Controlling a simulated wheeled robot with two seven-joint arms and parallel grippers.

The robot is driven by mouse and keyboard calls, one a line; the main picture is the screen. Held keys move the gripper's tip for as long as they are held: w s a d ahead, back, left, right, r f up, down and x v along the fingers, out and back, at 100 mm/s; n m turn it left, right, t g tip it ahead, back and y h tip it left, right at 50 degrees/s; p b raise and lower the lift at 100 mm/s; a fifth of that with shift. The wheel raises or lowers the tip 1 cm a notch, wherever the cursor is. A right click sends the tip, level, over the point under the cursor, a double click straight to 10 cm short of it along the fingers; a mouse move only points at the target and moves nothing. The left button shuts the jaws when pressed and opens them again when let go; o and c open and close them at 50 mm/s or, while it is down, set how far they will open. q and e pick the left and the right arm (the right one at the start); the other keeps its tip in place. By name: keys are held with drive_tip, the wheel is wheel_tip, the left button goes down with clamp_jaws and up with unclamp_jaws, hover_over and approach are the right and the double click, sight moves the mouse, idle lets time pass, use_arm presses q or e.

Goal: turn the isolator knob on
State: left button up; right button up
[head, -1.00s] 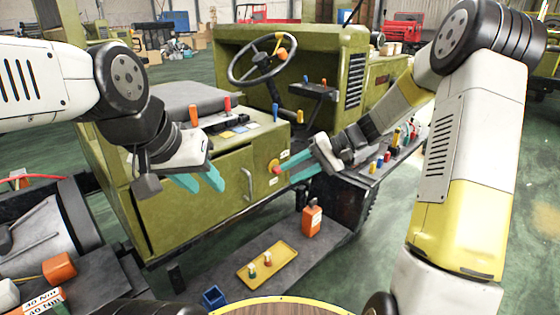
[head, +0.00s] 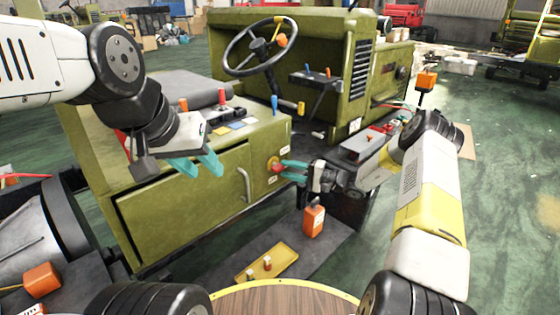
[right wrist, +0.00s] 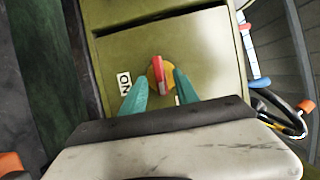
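The isolator knob (head: 274,165) is a red handle on a round yellow plate, on the olive vehicle's side panel. In the right wrist view the red handle (right wrist: 158,75) points roughly up and down the picture. A white ON label (right wrist: 124,80) is to its left. My right gripper (head: 285,170) is at the knob. Its teal fingers are open, one on either side of the handle in the wrist view (right wrist: 159,88); I cannot tell whether they touch it. My left gripper (head: 198,167) is open and empty in front of the panel, left of the knob.
A door handle (head: 244,185) sticks out left of the knob. Below are an orange bottle (head: 313,221) and a yellow tray (head: 266,262) with small items. A steering wheel (head: 261,46) and levers are above. An orange box (head: 42,279) is at lower left.

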sight(283, 168)
drive_tip(key=shift+x, duration=1.7)
drive_tip(key=shift+c, duration=0.3)
clamp_jaws()
